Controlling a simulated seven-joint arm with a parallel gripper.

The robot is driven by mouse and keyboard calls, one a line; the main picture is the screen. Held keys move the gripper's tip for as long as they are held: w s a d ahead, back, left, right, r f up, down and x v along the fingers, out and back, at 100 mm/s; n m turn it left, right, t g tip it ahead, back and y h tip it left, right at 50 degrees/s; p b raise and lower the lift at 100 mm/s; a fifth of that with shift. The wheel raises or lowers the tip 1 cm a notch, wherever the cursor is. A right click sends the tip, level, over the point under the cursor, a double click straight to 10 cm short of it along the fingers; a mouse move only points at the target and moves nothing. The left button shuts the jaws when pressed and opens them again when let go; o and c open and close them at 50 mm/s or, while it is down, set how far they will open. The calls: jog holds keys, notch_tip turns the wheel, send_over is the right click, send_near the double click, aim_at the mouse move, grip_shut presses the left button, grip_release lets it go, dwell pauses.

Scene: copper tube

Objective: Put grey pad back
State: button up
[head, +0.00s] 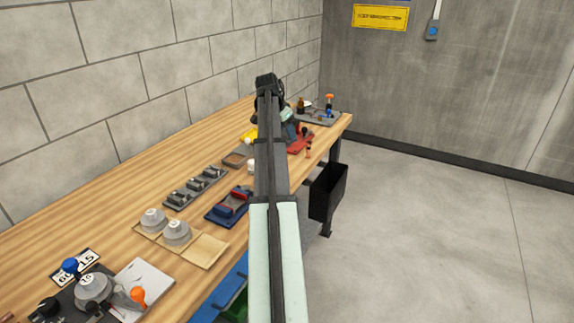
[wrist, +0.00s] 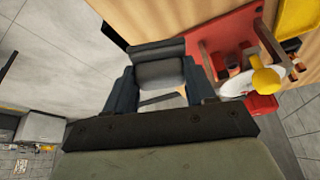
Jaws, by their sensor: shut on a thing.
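My gripper (wrist: 160,85) is shut on the grey pad (wrist: 160,73), a dark grey block with a rounded face, seen between the two dark blue fingers in the wrist view. The pad is beyond the table's edge in that view, left of a red fixture (wrist: 222,30). Whether the pad touches anything else cannot be told. In the head view my arm hides much of the gripper, and the pad cannot be made out clearly. The red fixture (head: 301,144) shows there right of my arm, near the table's far end.
A yellow-knobbed part (wrist: 265,80) stands close to my gripper, with a yellow tray (wrist: 297,18) beyond. The wooden table (head: 130,190) also carries a blue tray (head: 228,206) and a wooden tray with grey knobs (head: 208,250). A black bin (head: 328,190) hangs at the table's edge.

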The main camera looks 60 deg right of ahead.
jog(key=shift+f+m, duration=0.2)
jog(key=shift+m, duration=0.1)
jog(key=shift+f, duration=4.8)
jog(key=shift+f, duration=0.15)
jog(key=o, duration=1)
jog(key=v, duration=1.2)
jog(key=shift+w+d, duration=0.1)
jog(key=shift+w, duration=0.1)
